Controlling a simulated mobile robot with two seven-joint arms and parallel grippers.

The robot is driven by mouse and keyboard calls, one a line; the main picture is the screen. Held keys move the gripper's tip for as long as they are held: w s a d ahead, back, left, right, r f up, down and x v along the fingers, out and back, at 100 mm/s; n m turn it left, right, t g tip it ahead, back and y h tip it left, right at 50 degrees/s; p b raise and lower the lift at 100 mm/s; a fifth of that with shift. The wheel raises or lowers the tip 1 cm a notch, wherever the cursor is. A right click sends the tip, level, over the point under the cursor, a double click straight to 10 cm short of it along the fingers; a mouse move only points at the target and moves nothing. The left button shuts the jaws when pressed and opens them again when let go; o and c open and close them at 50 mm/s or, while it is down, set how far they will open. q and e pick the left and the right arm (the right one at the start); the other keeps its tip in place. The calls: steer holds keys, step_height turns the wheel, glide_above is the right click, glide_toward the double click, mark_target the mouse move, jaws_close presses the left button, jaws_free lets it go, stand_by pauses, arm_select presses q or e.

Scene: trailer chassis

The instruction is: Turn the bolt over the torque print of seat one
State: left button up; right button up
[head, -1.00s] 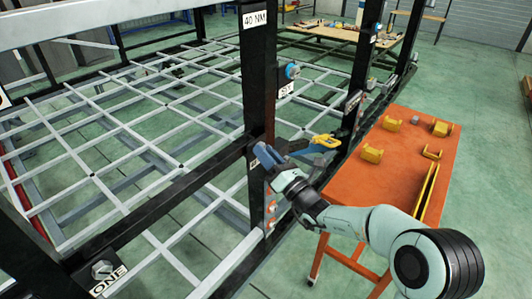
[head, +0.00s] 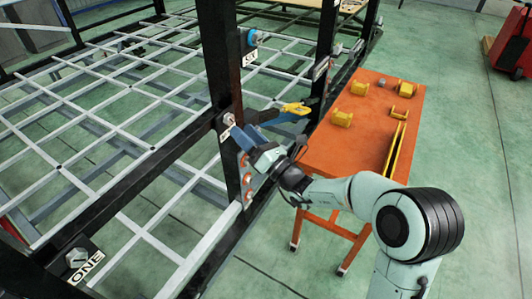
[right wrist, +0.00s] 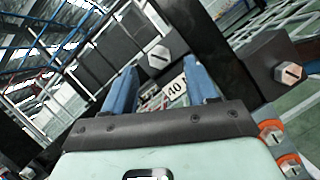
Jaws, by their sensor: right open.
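My right gripper (head: 243,140) has blue fingers and is close to the black upright post in the head view. In the right wrist view it (right wrist: 160,92) is open, with empty space between its fingers. A silver hex bolt (right wrist: 158,55) on a dark beam shows beyond the fingers. A white print reading "40" (right wrist: 174,92) shows between them. In the head view, a bolt (head: 229,120) sits on the post above a small print (head: 225,134) too small to read. The "ONE" sign (head: 88,268) is at the lower left, beside another bolt (head: 77,257). My left gripper is out of view.
An orange table (head: 355,140) with yellow blocks stands right of the post. A blue-and-yellow thing (head: 290,110) lies between them. Another hex bolt (right wrist: 289,72) and orange-ringed bolts (right wrist: 271,130) are at right in the wrist view.

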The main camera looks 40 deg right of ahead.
steer(key=v, duration=0.9)
steer(key=shift+s+b, duration=0.4)
steer(key=shift+b, duration=0.05)
steer(key=shift+d+f, duration=0.1)
steer(key=shift+f, duration=0.05)
